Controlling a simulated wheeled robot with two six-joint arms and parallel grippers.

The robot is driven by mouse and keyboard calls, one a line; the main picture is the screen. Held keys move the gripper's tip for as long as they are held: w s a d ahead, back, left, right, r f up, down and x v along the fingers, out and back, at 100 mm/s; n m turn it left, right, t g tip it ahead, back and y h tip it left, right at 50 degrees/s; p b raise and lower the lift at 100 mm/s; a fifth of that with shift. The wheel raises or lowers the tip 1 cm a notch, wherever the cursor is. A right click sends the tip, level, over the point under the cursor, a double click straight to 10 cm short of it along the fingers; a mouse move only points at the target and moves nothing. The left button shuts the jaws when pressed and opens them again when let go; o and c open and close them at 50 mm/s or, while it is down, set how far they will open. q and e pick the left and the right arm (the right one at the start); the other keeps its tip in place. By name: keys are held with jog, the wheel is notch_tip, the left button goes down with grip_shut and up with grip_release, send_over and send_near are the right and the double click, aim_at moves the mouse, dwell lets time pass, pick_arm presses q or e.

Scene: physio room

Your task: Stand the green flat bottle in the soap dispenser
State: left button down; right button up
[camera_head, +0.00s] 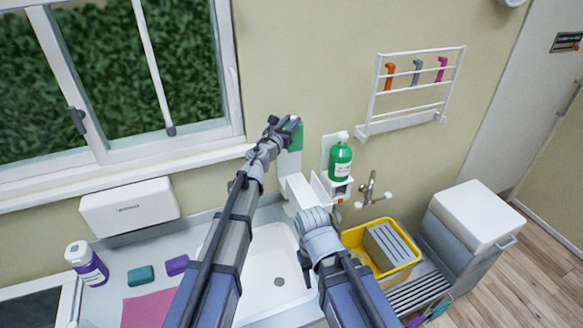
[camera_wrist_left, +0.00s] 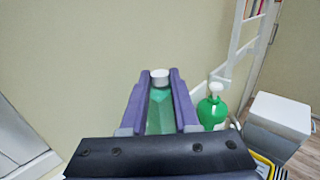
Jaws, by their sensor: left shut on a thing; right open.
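The green flat bottle (camera_head: 296,139) has a white cap and is held upright in front of the wall, above the sink. My left gripper (camera_head: 287,124) is shut on it. In the left wrist view the bottle (camera_wrist_left: 160,112) stands between the two purple fingers (camera_wrist_left: 160,105). The white soap dispenser (camera_head: 297,190) is on the wall just below the bottle; the bottle is above its left part and looks apart from it. A green round pump bottle (camera_head: 340,162) stands in its right part. My right gripper (camera_head: 314,218) is open, low in front of the dispenser; its fingers are hard to make out.
A tap (camera_head: 371,192) and a yellow tub (camera_head: 385,273) are to the right. A white rack (camera_head: 412,90) hangs above. A white sink (camera_head: 265,275) lies below. A purple-labelled bottle (camera_head: 87,264) and sponges (camera_head: 141,276) are on the left counter. A window (camera_head: 130,70) is at upper left.

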pick_arm(q)
notch_tip(320, 180, down, 11)
jog(key=b, duration=0.9)
jog(key=shift+b, duration=0.35)
pick_arm(e)
notch_tip(320, 180, down, 11)
pick_arm(q)
jog(key=shift+s+f, duration=0.1)
notch_tip(320, 180, down, 4)
jog(key=b, duration=0.3)
jog(key=shift+r+b, duration=0.2)
jog(key=shift+b, duration=0.2)
pick_arm(e)
notch_tip(320, 180, down, 4)
jog(key=shift+r, duration=0.1)
pick_arm(q)
jog(key=shift+f, duration=0.15)
jog(key=c, duration=0.7)
grip_release()
jog(key=shift+o, duration=0.2)
send_near(290, 151)
jog(key=f, duration=0.2)
jog(key=s+f, duration=0.1)
jog(key=shift+a+f, duration=0.3)
jog(key=shift+f, duration=0.1)
